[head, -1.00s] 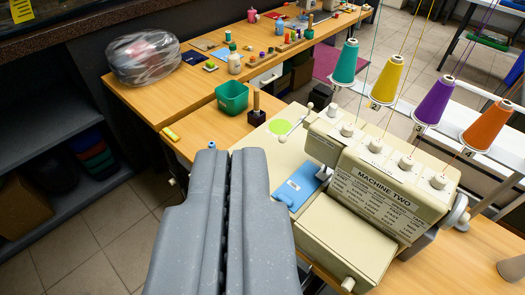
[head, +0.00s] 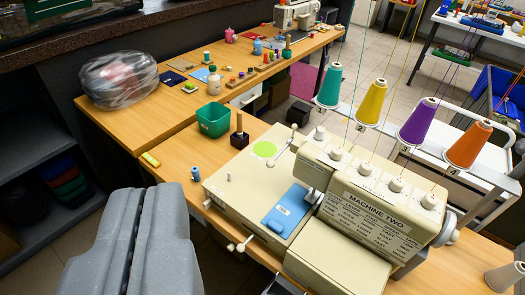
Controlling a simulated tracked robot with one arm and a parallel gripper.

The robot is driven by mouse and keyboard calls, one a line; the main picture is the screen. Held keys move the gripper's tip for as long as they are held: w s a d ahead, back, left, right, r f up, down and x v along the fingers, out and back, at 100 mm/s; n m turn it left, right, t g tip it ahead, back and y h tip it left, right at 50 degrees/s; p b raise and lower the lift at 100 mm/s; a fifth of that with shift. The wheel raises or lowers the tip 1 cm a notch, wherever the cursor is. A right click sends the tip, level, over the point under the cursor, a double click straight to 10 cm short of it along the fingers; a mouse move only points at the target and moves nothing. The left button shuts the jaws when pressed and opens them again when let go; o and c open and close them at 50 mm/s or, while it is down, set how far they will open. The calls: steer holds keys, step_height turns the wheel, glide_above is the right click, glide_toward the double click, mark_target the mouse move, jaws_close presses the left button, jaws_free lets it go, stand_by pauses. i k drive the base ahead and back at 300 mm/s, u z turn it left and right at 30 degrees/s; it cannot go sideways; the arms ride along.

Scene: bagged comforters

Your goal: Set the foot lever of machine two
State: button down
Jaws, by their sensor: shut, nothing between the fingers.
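Machine two (head: 350,205) is a cream sewing machine with a printed label panel, standing on the wooden table at right. A pale lever with a round knob (head: 285,146) rises at its back left, beside a green disc. Small pale knobs on short rods (head: 240,245) stick out from its front left edge. I cannot tell which of these is the foot lever. A blue plate (head: 289,210) lies on its bed. My gripper (head: 146,192), grey, is shut and empty at lower left, apart from the machine and left of its front edge.
Cones of teal (head: 328,86), yellow, purple and orange thread stand behind the machine. A green bin (head: 213,119), a dark post (head: 239,134), a blue spool (head: 195,174) and a yellow block (head: 151,160) sit on the table. A bagged comforter (head: 119,80) lies at far left.

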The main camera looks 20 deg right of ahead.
mark_target(270, 164)
steer(key=i, duration=0.9)
steer(key=u, duration=0.05)
